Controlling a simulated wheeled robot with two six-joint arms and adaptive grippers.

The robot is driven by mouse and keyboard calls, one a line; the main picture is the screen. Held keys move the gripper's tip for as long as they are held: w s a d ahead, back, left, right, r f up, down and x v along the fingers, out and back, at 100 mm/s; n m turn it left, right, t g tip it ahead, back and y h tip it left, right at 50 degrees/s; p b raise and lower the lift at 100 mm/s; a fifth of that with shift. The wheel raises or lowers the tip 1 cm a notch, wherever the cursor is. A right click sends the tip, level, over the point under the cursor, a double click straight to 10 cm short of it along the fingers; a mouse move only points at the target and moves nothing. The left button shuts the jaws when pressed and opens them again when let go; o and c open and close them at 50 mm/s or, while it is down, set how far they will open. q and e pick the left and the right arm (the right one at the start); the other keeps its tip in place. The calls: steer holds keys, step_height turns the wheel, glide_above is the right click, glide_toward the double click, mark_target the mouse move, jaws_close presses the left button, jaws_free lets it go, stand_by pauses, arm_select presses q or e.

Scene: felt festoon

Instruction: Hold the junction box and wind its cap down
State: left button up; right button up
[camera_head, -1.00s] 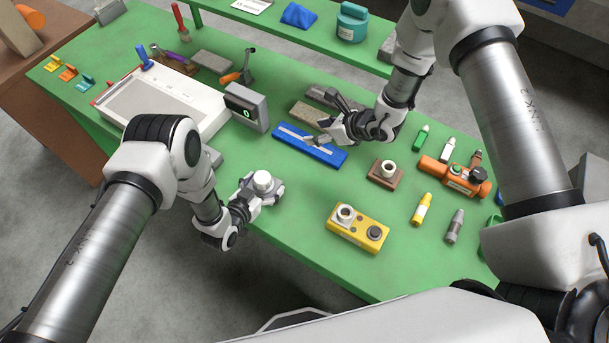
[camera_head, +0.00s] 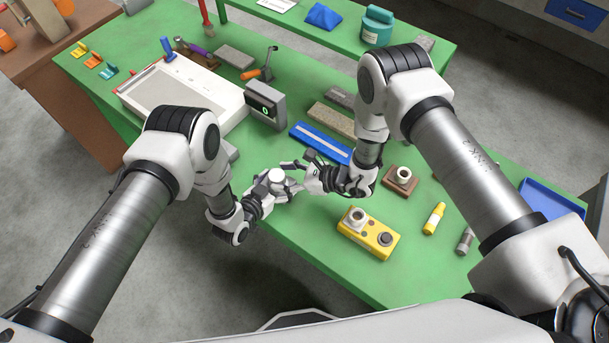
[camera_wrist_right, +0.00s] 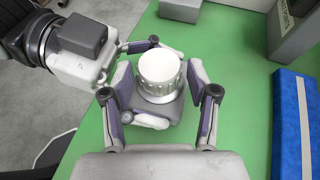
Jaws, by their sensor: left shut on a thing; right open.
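The junction box is a grey block (camera_wrist_right: 165,134) with a round white ribbed cap (camera_wrist_right: 160,75) on top. The cap also shows in the head view (camera_head: 277,175), near the table's front edge. My left gripper (camera_head: 270,186) is shut on the box from the left; it also shows in the wrist view (camera_wrist_right: 140,82). My right gripper (camera_head: 292,176) is open just right of the cap. In the right wrist view its fingers (camera_wrist_right: 160,90) stand on either side of the cap, apart from it. The cap's thread is hidden.
A yellow block (camera_head: 368,238) with two round fittings and a brown block with a white ring (camera_head: 401,180) sit to the right. Green table (camera_head: 300,226) shows clear in front.

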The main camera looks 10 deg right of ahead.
steer(key=shift+x, duration=1)
steer(key=c, duration=0.9)
steer(key=shift+f, duration=0.1)
steer(key=m+t+h, duration=0.2)
steer(key=m, duration=0.1)
steer(key=shift+s+t, duration=0.2)
steer(key=shift+t, duration=0.1)
steer(key=shift+w+f+m+t+h, duration=0.1)
steer(key=shift+m+t+h, duration=0.5)
steer(key=shift+m+t, duration=0.1)
